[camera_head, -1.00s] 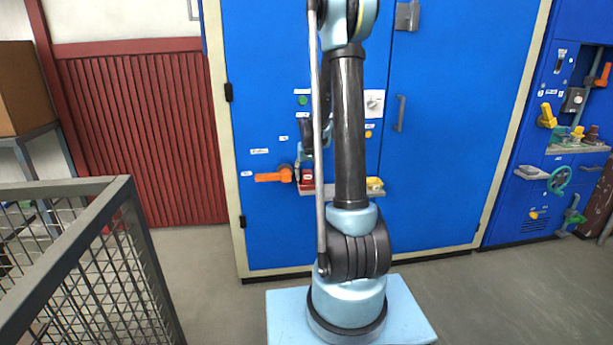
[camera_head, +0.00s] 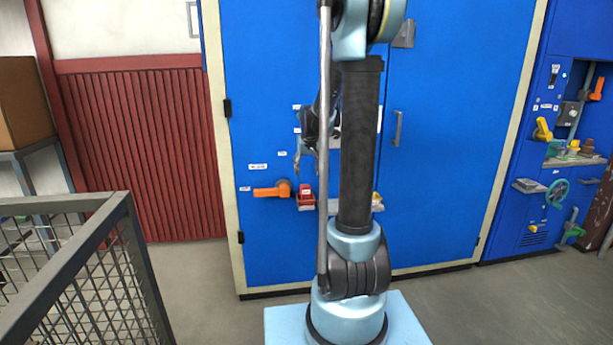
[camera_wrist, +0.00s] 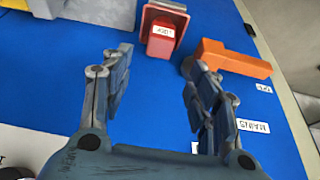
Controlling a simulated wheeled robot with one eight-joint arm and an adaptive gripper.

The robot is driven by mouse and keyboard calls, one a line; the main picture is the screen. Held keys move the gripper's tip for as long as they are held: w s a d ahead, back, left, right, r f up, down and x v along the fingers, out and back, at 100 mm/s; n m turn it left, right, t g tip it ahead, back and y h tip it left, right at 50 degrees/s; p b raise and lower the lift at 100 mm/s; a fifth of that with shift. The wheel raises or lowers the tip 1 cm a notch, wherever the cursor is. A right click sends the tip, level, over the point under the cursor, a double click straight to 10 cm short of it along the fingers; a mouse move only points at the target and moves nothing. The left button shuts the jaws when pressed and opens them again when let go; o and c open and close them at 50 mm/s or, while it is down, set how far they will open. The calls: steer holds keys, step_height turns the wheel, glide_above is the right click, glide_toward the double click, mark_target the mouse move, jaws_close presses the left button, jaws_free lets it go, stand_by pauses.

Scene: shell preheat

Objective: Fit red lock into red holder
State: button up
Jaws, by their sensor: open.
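The red lock (camera_wrist: 161,38), a small red block with a white label, shows at the top of the wrist view. It is at the red holder (camera_wrist: 166,10), a larger red cup-like frame; the lock overlaps its lower opening, but I cannot tell how deep it sits. In the head view the red lock and holder (camera_head: 306,197) show as one small red shape on the blue cabinet, left of my arm. My gripper (camera_wrist: 160,60) is open and empty, its fingers apart below the lock in the wrist view. In the head view my gripper (camera_head: 303,158) is just above the red parts, partly hidden.
An orange handle (camera_wrist: 230,60) is right of the red holder in the wrist view, close to a finger; it shows in the head view (camera_head: 272,190) too. A grey shelf (camera_head: 338,205) runs right of the red parts. A mesh cage (camera_head: 100,270) stands at the left.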

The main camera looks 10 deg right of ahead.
steer(key=s+r+g, duration=0.1)
steer(key=s+r, duration=0.1)
steer(key=s, duration=1.8)
steer(key=s+f, duration=0.4)
steer(key=s, duration=0.6)
steer(key=s+f+g, duration=0.1)
steer(key=s+f, duration=0.3)
steer(key=s, duration=0.6)
steer(key=shift+w, duration=0.1)
